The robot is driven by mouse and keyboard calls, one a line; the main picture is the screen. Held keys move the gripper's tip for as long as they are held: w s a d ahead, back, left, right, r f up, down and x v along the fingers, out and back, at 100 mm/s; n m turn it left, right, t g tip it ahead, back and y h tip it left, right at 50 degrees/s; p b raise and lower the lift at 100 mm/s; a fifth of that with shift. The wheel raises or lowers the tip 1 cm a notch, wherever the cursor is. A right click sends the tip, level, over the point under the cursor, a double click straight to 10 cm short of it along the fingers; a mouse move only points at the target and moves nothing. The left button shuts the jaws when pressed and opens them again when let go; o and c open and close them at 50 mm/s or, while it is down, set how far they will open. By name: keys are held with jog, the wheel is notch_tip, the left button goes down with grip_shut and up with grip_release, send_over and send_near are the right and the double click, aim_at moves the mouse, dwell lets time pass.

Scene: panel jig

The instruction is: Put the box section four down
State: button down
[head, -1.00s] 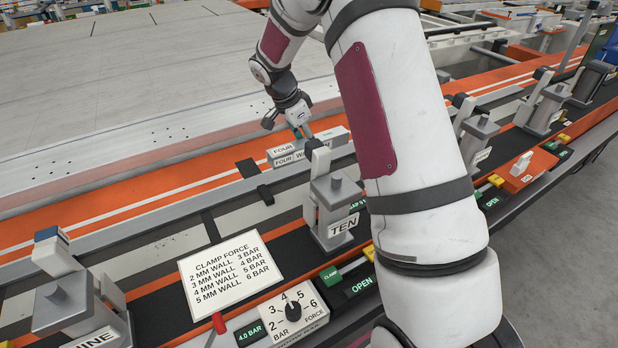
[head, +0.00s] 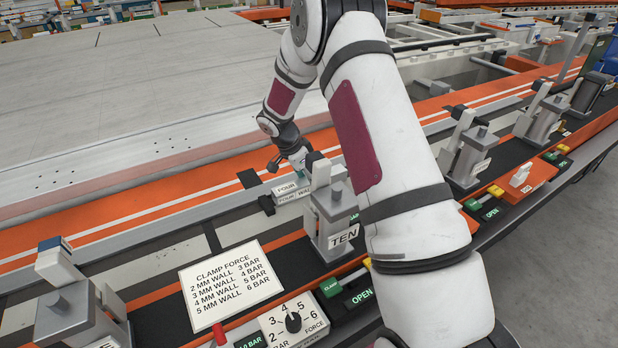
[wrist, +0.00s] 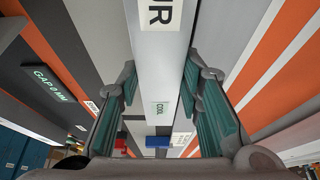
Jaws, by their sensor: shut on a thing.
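The box section four is a grey bar labelled "FOUR" (head: 287,190); in the head view it shows behind the clamp labelled TEN (head: 328,215). My gripper (head: 296,160) is on it from above. In the wrist view the bar (wrist: 158,75) runs lengthwise between the green-padded fingers of my gripper (wrist: 160,105), which are shut on it. The bar's right part is hidden by the clamp and my arm. Whether its underside touches the surface below cannot be told.
A clamp force card (head: 230,284) lies in front, beside a force dial (head: 293,322). More clamps stand along the rail at left (head: 70,305) and right (head: 468,150). A wide pale table (head: 130,90) lies behind. A label "GAP 0 MM" (wrist: 48,83) shows in the wrist view.

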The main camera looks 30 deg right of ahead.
jog(key=c, duration=1.1)
grip_release()
jog(key=shift+f, duration=0.15)
jog(key=shift+v, duration=6.15)
